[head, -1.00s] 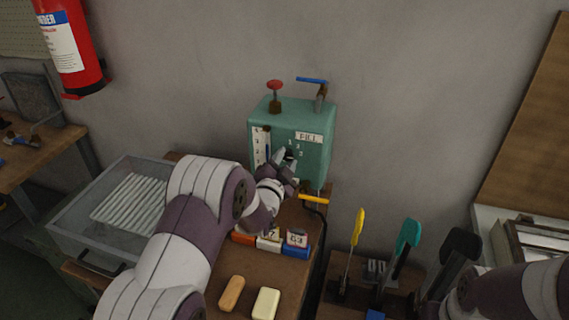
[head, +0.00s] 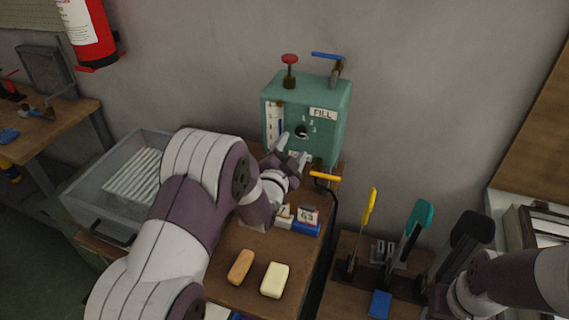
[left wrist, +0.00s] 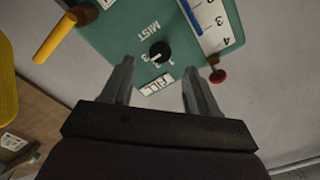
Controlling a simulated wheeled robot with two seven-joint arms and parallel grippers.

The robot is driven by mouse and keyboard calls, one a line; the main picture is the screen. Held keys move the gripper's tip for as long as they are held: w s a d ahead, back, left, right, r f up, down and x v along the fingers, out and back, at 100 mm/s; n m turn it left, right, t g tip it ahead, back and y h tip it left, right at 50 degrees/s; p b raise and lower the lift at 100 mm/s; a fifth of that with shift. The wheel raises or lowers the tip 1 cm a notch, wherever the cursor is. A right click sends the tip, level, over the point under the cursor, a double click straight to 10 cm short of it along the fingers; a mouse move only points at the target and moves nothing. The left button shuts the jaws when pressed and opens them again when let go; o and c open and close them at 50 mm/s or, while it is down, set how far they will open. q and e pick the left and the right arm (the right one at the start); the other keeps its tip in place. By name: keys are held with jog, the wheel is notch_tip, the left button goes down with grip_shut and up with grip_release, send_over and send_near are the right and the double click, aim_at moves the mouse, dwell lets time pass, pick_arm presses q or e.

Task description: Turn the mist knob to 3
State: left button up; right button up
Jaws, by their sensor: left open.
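The black mist knob (head: 302,131) is on the front of the green tank (head: 335,98), with small numerals beside it. In the left wrist view the knob (left wrist: 160,51) shows near the MIST label (left wrist: 159,27) and the numerals; which one it points at is too small to tell. My left gripper (head: 291,150) is open and empty, just below and in front of the knob in the head view. In the left wrist view its fingertips (left wrist: 157,66) are spread to either side of the knob's line, apart from it. My right arm shows at the lower right, its jaws out of sight.
A red valve (head: 290,59), a blue lever (head: 328,56) and a yellow lever (head: 325,176) stick out from the tank. Blocks and two soap-like bars (head: 275,280) lie on the bench below. A grey tray (head: 75,190) is at left.

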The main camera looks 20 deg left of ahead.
pick_arm(q)
jog(key=s, duration=0.7)
jog(key=shift+s+b, duration=0.15)
jog(key=shift+b, duration=0.2)
jog(key=shift+a, duration=0.1)
jog(key=s+f+n+g+p, duration=0.1)
jog(key=s+f+n+g, duration=0.5)
jog(key=s+f+g, duration=0.45)
jog(key=s+r+n+g+p, duration=0.3)
jog(key=s+r+g, duration=0.3)
jog(key=s, duration=0.5)
jog(key=shift+d+r+y, duration=0.2)
jog(key=shift+d+y, duration=0.1)
jog(key=shift+d, duration=0.15)
